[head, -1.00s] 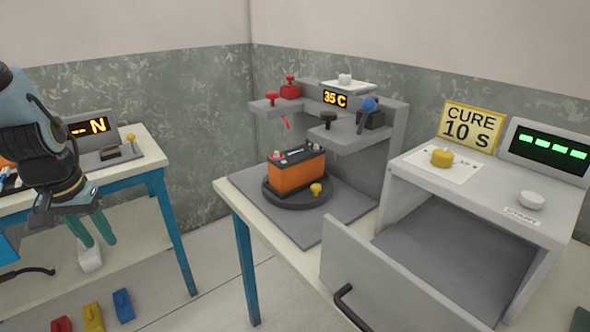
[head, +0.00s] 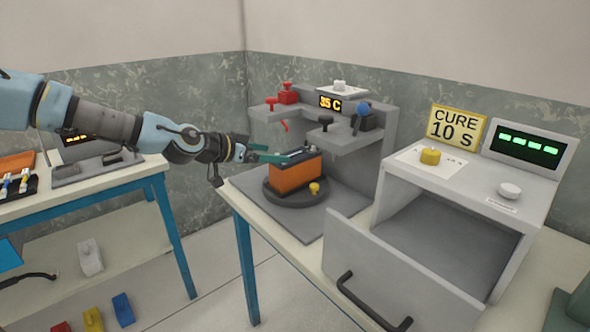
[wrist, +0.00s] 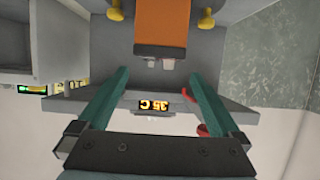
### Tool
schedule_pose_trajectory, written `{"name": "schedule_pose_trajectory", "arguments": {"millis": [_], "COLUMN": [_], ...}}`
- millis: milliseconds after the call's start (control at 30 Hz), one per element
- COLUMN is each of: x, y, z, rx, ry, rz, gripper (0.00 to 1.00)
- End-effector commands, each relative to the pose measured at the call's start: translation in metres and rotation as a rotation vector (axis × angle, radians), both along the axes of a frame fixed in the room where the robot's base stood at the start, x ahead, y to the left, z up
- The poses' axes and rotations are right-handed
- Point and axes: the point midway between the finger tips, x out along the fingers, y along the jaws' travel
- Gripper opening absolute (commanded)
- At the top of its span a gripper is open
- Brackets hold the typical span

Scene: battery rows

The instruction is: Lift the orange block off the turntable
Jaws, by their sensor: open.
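The orange block (head: 296,175), with a dark top, sits upright on the dark round turntable (head: 285,199) under the grey stand. My gripper (head: 276,153) is at the block's upper left in the head view, its teal fingers reaching toward the block's top. In the wrist view the open fingers (wrist: 158,95) are spread apart with nothing between their tips. The orange block (wrist: 163,22) shows beyond them at the top centre. Whether a finger touches the block cannot be told from the head view.
The grey stand (head: 392,140) has red and dark clamps overhanging the turntable and a 35 C display (head: 331,103). A yellow knob (head: 314,188) is at the turntable's edge. To the right is a grey curing box (head: 470,190) with its drawer front (head: 375,262) pulled out.

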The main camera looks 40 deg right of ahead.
Motion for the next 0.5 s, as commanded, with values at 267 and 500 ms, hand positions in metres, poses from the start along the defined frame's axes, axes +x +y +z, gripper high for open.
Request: {"name": "schedule_pose_trajectory", "arguments": {"millis": [267, 500], "x": [-0.004, -0.007], "y": [-0.036, -0.056], "z": [-0.014, -0.018], "rx": [0.004, 0.004], "ry": [0.003, 0.003], "rz": [-0.002, -0.003], "gripper": [1.00, 1.00]}}
